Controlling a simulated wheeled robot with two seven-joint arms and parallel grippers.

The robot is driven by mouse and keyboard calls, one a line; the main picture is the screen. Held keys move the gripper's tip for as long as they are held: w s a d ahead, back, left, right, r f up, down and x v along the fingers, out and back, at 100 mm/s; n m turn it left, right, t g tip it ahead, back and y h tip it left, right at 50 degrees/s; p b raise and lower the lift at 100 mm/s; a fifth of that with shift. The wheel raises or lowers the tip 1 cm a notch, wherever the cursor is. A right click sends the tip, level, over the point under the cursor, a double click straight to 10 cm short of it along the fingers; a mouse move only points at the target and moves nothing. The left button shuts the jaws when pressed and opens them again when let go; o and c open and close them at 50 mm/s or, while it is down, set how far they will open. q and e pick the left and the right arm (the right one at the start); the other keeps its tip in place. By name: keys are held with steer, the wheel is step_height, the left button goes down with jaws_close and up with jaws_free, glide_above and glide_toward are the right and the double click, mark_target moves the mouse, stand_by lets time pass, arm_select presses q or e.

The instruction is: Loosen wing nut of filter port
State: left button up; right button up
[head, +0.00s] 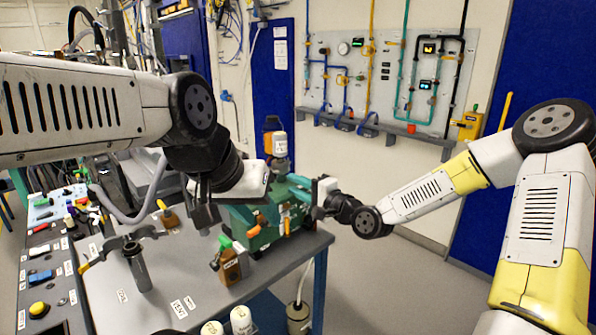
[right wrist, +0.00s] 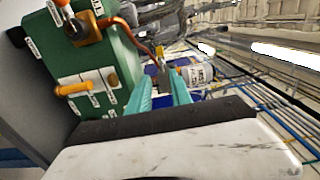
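A green box-shaped unit (head: 262,236) stands on the grey bench and bears several orange handles and brass fittings. One orange winged handle (head: 285,224) is on its near right face. The right wrist view shows an orange handle (right wrist: 75,89) on the green face, beside a label too blurred to read. I cannot tell which fitting is the filter port's wing nut. My right gripper (right wrist: 161,76) is open beside the unit; its teal fingers stand apart, with a copper tube end (right wrist: 160,62) showing between or beyond the tips. My left gripper (head: 204,212) points down left of the unit; its finger gap is unclear.
A dark clamp stand (head: 137,262) is on the bench (head: 165,302) at left. White-capped containers (head: 241,318) show at the bottom. A gas panel (head: 385,75) hangs on the back wall.

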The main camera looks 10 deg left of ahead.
steer(key=x, duration=0.8)
steer(key=shift+d+r, duration=0.1)
steer(key=shift+r, duration=0.1)
jaws_close()
stand_by(1.2)
